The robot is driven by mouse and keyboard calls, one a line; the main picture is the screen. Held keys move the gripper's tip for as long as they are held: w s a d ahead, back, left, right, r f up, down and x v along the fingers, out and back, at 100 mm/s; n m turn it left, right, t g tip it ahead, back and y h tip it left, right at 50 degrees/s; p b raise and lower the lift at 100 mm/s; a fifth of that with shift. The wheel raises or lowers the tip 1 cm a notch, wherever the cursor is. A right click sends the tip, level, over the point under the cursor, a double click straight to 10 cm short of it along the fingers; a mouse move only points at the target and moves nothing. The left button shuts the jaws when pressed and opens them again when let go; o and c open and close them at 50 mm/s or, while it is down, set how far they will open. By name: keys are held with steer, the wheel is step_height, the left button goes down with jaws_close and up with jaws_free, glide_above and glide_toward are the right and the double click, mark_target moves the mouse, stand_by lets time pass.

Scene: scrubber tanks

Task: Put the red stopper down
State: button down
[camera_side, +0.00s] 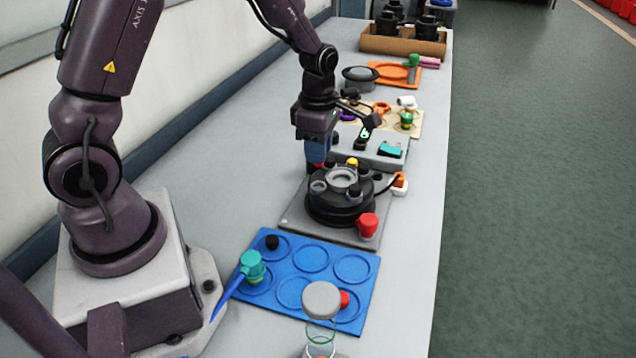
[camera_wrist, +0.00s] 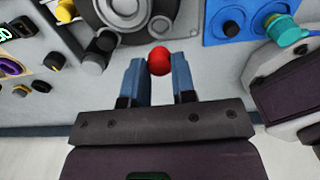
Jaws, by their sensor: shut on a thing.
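A round red stopper (camera_wrist: 159,61) sits between the fingertips of my gripper (camera_wrist: 157,75) in the wrist view. The two blue fingers are shut on it. In the side view my gripper (camera_side: 318,160) points down at the back left of the round black fixture (camera_side: 340,207). Only a small bit of red shows at the fingertips there, and the fingers hide most of the stopper. I cannot tell whether the stopper touches the surface below. The fixture, with a grey ring on top, also shows in the wrist view (camera_wrist: 92,18).
A red-capped piece (camera_side: 368,225) stands by the fixture's front right. A grey panel (camera_side: 370,147) lies behind. The table's left strip is clear.

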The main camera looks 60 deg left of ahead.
steer(key=shift+r, duration=0.5)
steer(key=shift+d, duration=0.2)
steer(key=s+d+f+m, duration=0.1)
steer(key=d+f+m, duration=0.25)
steer(key=d, duration=0.45)
steer(key=d+f+m, duration=0.2)
steer(key=d+m, duration=0.3)
steer(key=d, duration=0.3)
steer(key=shift+m, duration=0.25)
step_height(320, 180, down, 8)
steer(key=shift+a+r, duration=0.1)
steer(key=c, duration=0.9)
jaws_free()
steer(key=shift+c, duration=0.2)
